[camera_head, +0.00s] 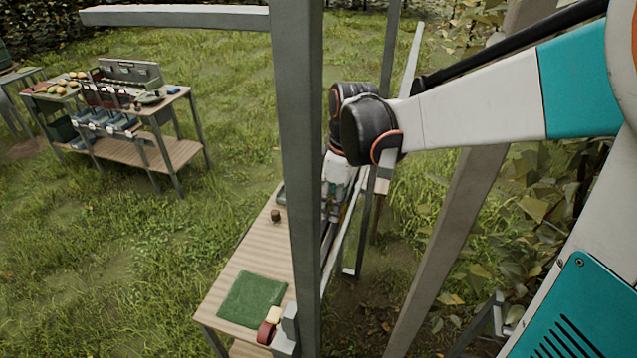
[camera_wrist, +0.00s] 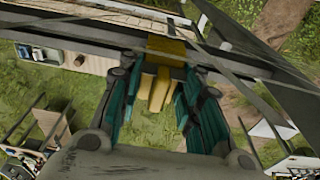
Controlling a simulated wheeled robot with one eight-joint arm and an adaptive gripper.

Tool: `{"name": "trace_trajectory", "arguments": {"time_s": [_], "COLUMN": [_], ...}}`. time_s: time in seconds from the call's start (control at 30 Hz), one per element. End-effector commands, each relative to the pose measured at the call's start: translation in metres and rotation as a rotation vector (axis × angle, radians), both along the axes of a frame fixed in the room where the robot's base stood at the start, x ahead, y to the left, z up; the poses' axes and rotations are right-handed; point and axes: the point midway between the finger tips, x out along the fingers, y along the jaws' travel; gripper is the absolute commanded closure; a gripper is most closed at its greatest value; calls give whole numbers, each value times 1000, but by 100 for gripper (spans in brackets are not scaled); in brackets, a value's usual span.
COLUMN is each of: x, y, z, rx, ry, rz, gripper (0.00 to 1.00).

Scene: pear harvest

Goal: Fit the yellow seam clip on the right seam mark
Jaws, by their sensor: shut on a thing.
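The yellow seam clip (camera_wrist: 155,90) is between the two teal-and-black fingers of my gripper (camera_wrist: 158,78) in the wrist view. My gripper is shut on it. The clip's far part overlaps a long dark bar (camera_wrist: 75,42) that crosses the view; I cannot tell whether they touch. In the head view my gripper (camera_head: 338,188) points down beside the wooden table, partly hidden by a grey post, and the clip cannot be made out. I cannot identify the right seam mark in either view.
A grey post (camera_head: 298,150) stands upright in front of the wooden table (camera_head: 235,265). On the table lie a green mat (camera_head: 252,298) and a small dark pot (camera_head: 275,215). A loaded workbench (camera_head: 150,150) stands at the left on open grass. Leaves (camera_head: 540,205) crowd the right.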

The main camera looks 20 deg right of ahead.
Motion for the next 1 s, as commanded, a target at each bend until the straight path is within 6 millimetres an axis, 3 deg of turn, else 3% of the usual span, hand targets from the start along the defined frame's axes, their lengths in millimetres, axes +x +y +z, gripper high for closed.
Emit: {"name": "trace_trajectory", "arguments": {"time_s": [0.53,1.0], "x": [0,0], "y": [0,0], "z": [-1,-13], "rx": [0,0], "ry": [0,0], "rz": [0,0], "gripper": [86,86]}}
